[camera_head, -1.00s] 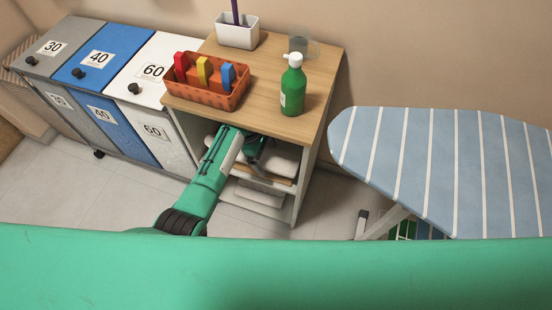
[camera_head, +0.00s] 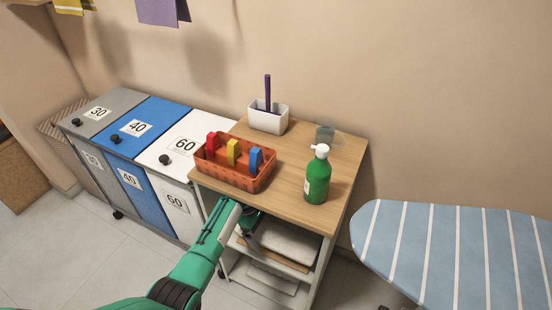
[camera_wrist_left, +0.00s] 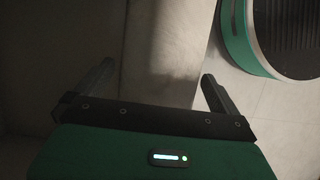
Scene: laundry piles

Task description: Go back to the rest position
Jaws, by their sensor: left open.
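My left arm reaches up from the bottom of the head view. Its dark left gripper (camera_head: 249,222) is at the front of the wooden-topped shelf unit (camera_head: 290,175), below the tabletop edge; its fingers are hard to make out there. In the left wrist view the two fingers of the left gripper (camera_wrist_left: 155,85) stand wide apart with nothing between them. A pale surface lies beyond them. My right gripper is in no view.
On the tabletop are an orange basket (camera_head: 225,178) with coloured blocks, a green bottle (camera_head: 318,178), a white holder (camera_head: 268,118) and a clear cup (camera_head: 328,136). Numbered bins (camera_head: 150,112) stand left. A striped ironing board (camera_head: 450,250) is at right. Floor (camera_head: 60,255) shows at lower left.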

